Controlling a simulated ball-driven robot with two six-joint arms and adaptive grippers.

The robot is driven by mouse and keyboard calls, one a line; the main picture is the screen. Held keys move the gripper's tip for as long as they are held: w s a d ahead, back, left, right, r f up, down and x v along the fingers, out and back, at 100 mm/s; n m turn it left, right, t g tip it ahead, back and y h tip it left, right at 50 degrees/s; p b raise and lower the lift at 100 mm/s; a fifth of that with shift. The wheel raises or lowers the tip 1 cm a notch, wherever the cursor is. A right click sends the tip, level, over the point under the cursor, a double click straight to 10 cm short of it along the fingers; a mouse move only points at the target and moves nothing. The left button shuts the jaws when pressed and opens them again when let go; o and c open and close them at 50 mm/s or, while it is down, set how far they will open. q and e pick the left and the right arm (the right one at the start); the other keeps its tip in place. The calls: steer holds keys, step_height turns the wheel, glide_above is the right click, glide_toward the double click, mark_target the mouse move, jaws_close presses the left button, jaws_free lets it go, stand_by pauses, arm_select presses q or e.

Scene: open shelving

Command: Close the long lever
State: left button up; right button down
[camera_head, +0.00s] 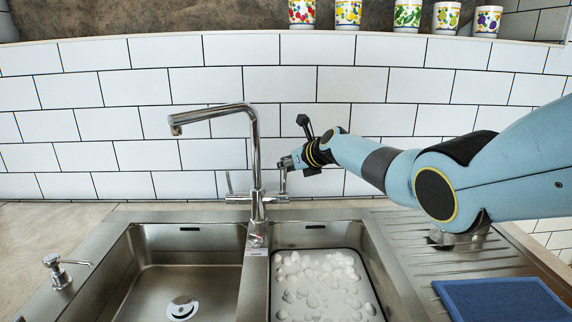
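A chrome faucet (257,150) with a tall angular spout stands behind the divider between two sink basins. Its spout points left. A thin upright lever (229,182) stands on the left end of its crossbar, and another upright lever (283,181) stands on the right end. I cannot tell for sure which is the long one. My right gripper (288,162) comes in from the right, with its fingertips at the top of the right lever. They overlap it in the picture; contact and finger opening are too small to tell. My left gripper is not in view.
The left basin (145,262) is empty; the right basin (374,276) holds a pale, bumpy mass. A soap dispenser (58,270) stands at the left. A blue cloth (500,299) lies on the drainboard (420,262). Several patterned cups (348,13) stand on the ledge above the tiled wall (355,84).

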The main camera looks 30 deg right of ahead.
steer(key=c, duration=1.4)
jaws_free()
steer(key=shift+s, duration=0.1)
steer(key=v, duration=1.1)
steer(key=shift+s+r, duration=0.3)
